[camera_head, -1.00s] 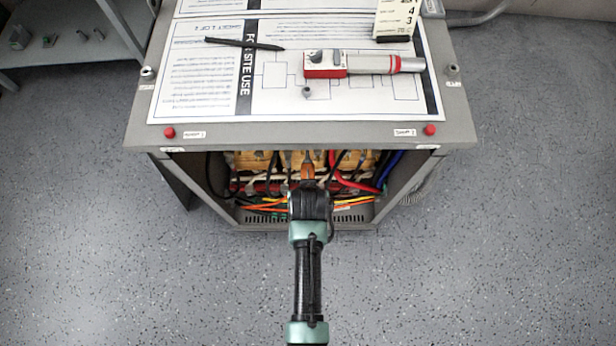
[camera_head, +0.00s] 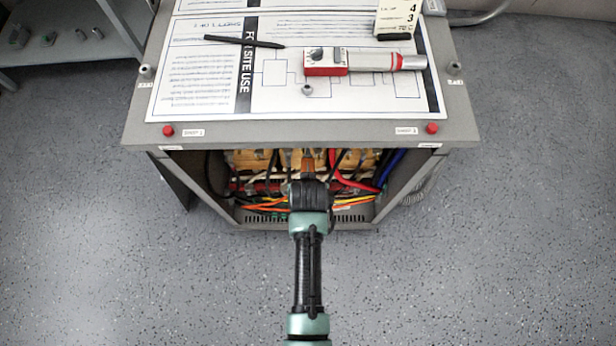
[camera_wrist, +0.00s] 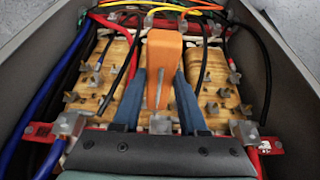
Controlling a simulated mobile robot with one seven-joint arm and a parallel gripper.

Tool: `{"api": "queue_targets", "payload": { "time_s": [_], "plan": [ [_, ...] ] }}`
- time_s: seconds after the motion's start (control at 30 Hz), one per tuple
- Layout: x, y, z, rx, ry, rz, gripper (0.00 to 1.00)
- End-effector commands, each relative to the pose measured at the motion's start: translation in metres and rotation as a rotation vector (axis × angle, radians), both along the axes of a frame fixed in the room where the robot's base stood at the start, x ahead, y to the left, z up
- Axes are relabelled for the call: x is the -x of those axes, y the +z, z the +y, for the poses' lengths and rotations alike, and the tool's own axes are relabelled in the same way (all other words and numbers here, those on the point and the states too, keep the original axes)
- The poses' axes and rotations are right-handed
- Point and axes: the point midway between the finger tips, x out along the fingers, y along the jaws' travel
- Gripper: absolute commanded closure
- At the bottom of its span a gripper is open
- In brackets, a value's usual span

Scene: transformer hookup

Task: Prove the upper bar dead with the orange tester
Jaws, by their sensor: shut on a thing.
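My gripper (camera_wrist: 162,78) is shut on the orange tester (camera_wrist: 165,55), its blue fingers on either side. In the head view my gripper (camera_head: 308,184) reaches into the open front of the cabinet, and only a little of the tester (camera_head: 308,162) shows. In the wrist view the tester's grey tip points down the picture toward a metal clamp (camera_wrist: 160,123) beside my gripper. I cannot tell whether the tip touches it. A red bar (camera_wrist: 40,131) with metal clamps runs across the bottom of the wrist view, its middle hidden by my gripper. Which bar is upper is unclear.
Black, red and blue cables (camera_wrist: 45,95) crowd both sides of the tan wooden blocks (camera_wrist: 215,90). Yellow and orange cables (camera_wrist: 190,10) cross beyond. The cabinet top (camera_head: 460,125) holds sheets, a pen (camera_head: 244,41) and a red-and-grey tool (camera_head: 365,62). Grey cabinet walls bound the opening.

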Motion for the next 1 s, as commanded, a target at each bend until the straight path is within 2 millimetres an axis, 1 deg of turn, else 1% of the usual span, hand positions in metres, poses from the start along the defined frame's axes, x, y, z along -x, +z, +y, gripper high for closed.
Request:
{"api": "queue_targets", "payload": {
  "time_s": [1.0],
  "plan": [
    [-0.011, 0.000, 0.000, 0.000, 0.000, -0.001, 1.00]
  ]
}}
